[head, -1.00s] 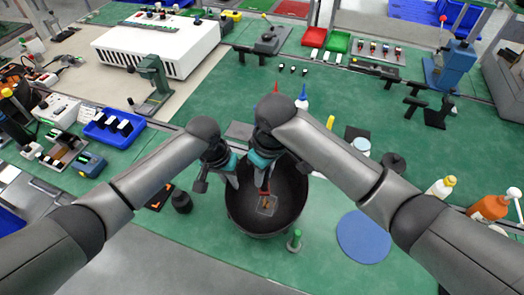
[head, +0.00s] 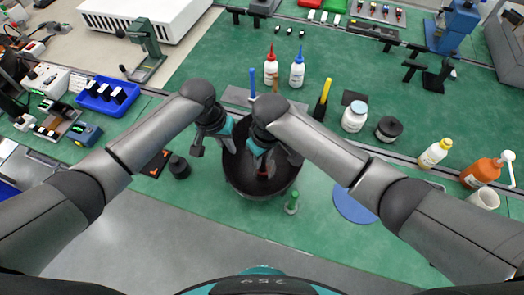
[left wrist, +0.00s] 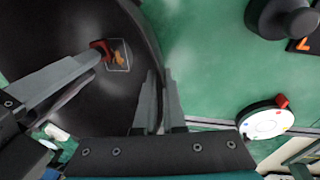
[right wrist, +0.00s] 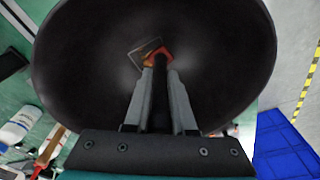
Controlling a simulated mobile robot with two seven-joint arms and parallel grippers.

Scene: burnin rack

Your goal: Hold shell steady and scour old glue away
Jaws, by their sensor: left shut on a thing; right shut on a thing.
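The shell, a large black bowl (head: 240,182), stands upright on the green table and also shows in the left wrist view (left wrist: 60,30). My left gripper (head: 230,150) is shut on its left rim; in the left wrist view its fingers (left wrist: 161,82) straddle the wall. My right gripper (head: 265,158) reaches down inside the bowl and is shut on a dark tool with a red-orange end (right wrist: 158,56). That end is at a small clear-edged square patch with orange-brown marks, the old glue (left wrist: 119,56), on the inner wall. Whether they touch is unclear.
A green-topped upright item (head: 292,203) and a blue round mat (head: 352,204) lie close right of the bowl. A black knob-like piece (head: 179,168) is left. Red-capped (head: 271,70) and blue-capped (head: 297,73) bottles and a white jar (head: 354,117) stand behind.

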